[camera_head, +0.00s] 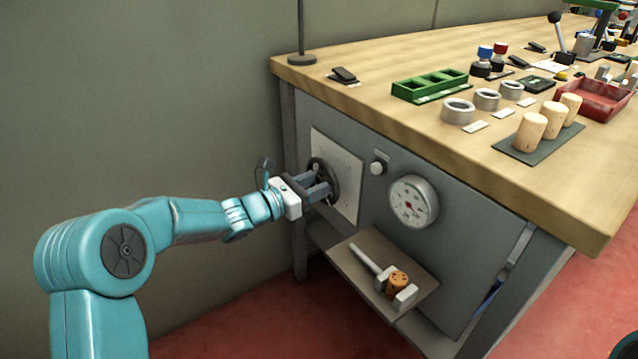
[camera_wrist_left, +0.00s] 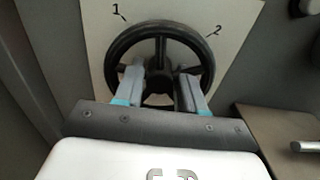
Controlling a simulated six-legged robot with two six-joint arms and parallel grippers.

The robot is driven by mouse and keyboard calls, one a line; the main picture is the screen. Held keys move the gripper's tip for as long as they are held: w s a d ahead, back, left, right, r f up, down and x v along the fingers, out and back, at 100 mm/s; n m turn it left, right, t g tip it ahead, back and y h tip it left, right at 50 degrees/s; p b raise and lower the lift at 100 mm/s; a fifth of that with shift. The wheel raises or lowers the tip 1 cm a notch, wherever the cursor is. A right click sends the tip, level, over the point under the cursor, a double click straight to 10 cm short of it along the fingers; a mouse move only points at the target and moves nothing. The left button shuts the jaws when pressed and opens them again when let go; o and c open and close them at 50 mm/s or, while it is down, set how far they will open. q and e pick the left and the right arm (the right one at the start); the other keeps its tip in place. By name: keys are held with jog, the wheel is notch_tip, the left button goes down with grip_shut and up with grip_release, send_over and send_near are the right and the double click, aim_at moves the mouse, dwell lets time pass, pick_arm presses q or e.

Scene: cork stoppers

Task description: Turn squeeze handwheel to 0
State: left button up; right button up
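The squeeze handwheel (camera_head: 324,180) is a dark wheel on a pale plate (camera_head: 348,178) on the side panel of the bench. In the left wrist view the handwheel (camera_wrist_left: 161,42) shows a dark rim and spokes, with the marks 1 and 2 on the plate above it; no 0 mark shows. My left gripper (camera_head: 325,187) is at the wheel, its two fingers apart and reaching over the lower rim, one on either side of the hub. In the left wrist view the left gripper (camera_wrist_left: 160,90) shows nothing clamped between its fingers. My right gripper is not in view.
A round gauge (camera_head: 413,201) and a small knob (camera_head: 378,168) are right of the wheel. Below is a shelf (camera_head: 366,243) with a rod and a cork (camera_head: 398,283). The bench top (camera_head: 420,135) carries corks, rings and trays. Open floor lies below left.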

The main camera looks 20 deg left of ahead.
pick_arm(q)
grip_shut()
